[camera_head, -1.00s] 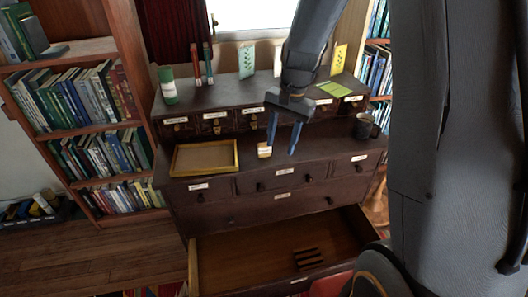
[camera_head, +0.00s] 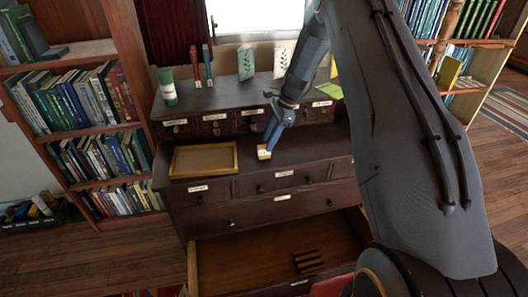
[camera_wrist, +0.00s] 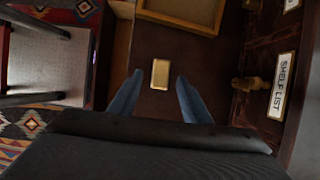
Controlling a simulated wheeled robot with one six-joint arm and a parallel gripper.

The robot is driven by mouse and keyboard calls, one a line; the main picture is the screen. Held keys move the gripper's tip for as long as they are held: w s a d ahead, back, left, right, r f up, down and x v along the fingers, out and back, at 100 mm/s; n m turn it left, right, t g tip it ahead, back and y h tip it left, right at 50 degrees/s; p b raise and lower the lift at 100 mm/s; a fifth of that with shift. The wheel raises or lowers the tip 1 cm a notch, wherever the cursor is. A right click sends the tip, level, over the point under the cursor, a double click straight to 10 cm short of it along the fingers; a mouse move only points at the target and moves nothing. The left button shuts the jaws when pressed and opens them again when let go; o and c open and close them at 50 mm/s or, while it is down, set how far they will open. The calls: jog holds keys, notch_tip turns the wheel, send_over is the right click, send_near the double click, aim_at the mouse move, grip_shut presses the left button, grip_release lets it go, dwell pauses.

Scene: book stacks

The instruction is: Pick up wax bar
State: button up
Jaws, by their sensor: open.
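The wax bar, a small cream block (camera_head: 264,152), sits on the dark dresser's middle shelf, right of the yellow-framed tray. It also shows in the wrist view as a tan rectangle (camera_wrist: 160,74), lying between and just beyond my fingertips. My gripper (camera_head: 268,140) is just above and beside the bar in the head view. In the wrist view its two blue fingers (camera_wrist: 156,82) are spread apart, one on each side of the bar, with a gap to each. I cannot tell how far above the shelf the fingertips are.
The yellow-framed tray (camera_head: 203,159) lies left of the bar. Small labelled drawers (camera_head: 213,124) stand behind it. A lower drawer (camera_head: 260,245) is pulled open below, with a dark slatted thing (camera_head: 307,260) inside. A green canister (camera_head: 168,87) stands on the dresser top.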

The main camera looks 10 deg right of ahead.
aim_at(264, 146)
jog(key=shift+p+x, duration=0.75)
jog(key=shift+x, duration=1.45)
jog(key=shift+a, duration=0.1)
grip_shut()
jog(key=shift+w+r, duration=0.1)
jog(key=shift+r, duration=0.1)
notch_tip(264, 146, up, 10)
jog(key=shift+f+b, duration=0.15)
jog(key=shift+b, duration=1.1)
jog(key=c, duration=1)
grip_release()
